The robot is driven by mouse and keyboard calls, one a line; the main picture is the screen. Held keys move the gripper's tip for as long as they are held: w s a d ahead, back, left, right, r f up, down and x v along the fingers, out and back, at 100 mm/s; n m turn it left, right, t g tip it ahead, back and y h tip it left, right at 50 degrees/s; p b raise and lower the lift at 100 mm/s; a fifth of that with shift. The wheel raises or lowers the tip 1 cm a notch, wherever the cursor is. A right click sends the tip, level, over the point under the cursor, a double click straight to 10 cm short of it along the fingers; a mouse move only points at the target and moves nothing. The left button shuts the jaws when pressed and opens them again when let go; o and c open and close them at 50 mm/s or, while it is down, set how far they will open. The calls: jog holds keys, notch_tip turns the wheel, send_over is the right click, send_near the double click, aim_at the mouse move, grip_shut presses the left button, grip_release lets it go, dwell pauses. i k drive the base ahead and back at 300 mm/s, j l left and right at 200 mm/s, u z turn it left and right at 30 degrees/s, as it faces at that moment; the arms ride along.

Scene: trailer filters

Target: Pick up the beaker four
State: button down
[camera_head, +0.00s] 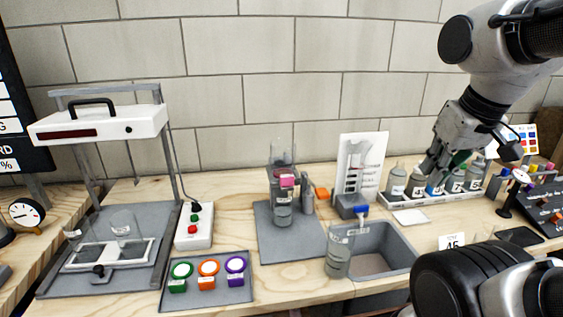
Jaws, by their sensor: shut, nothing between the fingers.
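A clear glass beaker with grey contents (339,257) stands at the left edge of the sink. Another clear glass vessel (123,226) stands on the tray under the white lamp-like device at the left. A small glass with grey contents (282,216) stands on the grey mat in the middle. I cannot read a number four on any of them. My gripper (430,165) hangs from the upper right, above and in front of the row of bottles. It is shut and holds nothing, well apart from these glass vessels.
Several labelled bottles (396,181) stand in a white rack (425,198) at the back right. The grey sink (400,243) lies in the middle right. A white sign (375,160) stands behind it. A pad with coloured rings (207,294) and a white switch box (194,227) are at the left.

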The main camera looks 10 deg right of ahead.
aim_at(283, 199)
jog(key=j+z, duration=0.1)
jog(key=j, duration=0.4)
jog(key=j+z, duration=0.1)
jog(key=j, duration=0.45)
jog(key=k+j+z, duration=0.15)
jog(key=j, duration=0.35)
jog(key=j+z, duration=0.1)
jog(key=j, duration=0.4)
jog(key=k+j+z, duration=0.1)
jog(key=j, duration=0.4)
jog(key=k+j+z, duration=0.1)
jog(key=j, duration=0.4)
jog(key=k, duration=0.05)
